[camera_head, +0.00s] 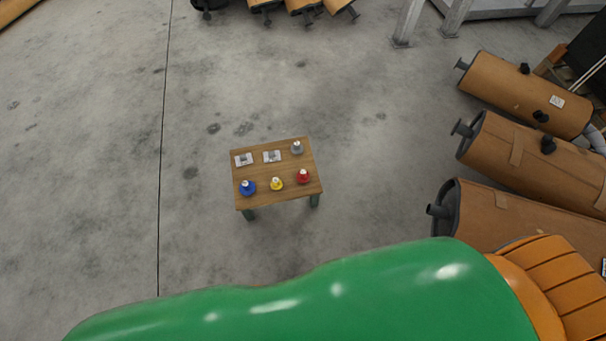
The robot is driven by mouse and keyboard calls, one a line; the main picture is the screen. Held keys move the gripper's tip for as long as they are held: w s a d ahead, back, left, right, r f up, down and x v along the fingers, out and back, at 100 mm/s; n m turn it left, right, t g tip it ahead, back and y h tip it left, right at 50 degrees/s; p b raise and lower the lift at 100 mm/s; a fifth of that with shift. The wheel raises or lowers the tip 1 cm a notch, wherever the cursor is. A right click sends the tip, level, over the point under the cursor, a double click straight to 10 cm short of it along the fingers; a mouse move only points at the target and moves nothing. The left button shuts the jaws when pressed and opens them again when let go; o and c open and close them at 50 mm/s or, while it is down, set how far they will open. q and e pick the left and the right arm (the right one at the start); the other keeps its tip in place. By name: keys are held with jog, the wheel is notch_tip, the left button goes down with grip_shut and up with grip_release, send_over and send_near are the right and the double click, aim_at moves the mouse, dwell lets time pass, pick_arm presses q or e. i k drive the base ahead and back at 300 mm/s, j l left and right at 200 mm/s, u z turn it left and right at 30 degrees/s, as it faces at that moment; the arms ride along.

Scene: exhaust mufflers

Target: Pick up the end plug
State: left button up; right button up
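A small wooden table (262,163) stands on the floor near the middle of the camera_head view. On its front half stand a blue plug-like piece (248,186), a yellow one (277,184) and a red one (303,177). A grey piece (297,147) of similar shape stands at the back right corner. Two flat metal pieces lie at the back, one on the left (243,159) and one in the middle (272,156). Which piece is the end plug I cannot tell. Neither of my grippers is in view.
Several brown mufflers lie at the right, including a far one (523,92) and a middle one (530,160). More lie at the top edge. A large green glossy shape (300,305) fills the bottom. The concrete floor (90,160) left of the table is clear.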

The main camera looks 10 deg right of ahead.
aim_at(302, 176)
jog(key=z, duration=3.85)
jog(key=k+u, duration=0.15)
jog(key=u, duration=3.2)
jog(key=i+l+u, duration=0.1)
jog(key=l+u, duration=1.1)
jog(key=l, duration=0.25)
jog(key=l+u, duration=0.45)
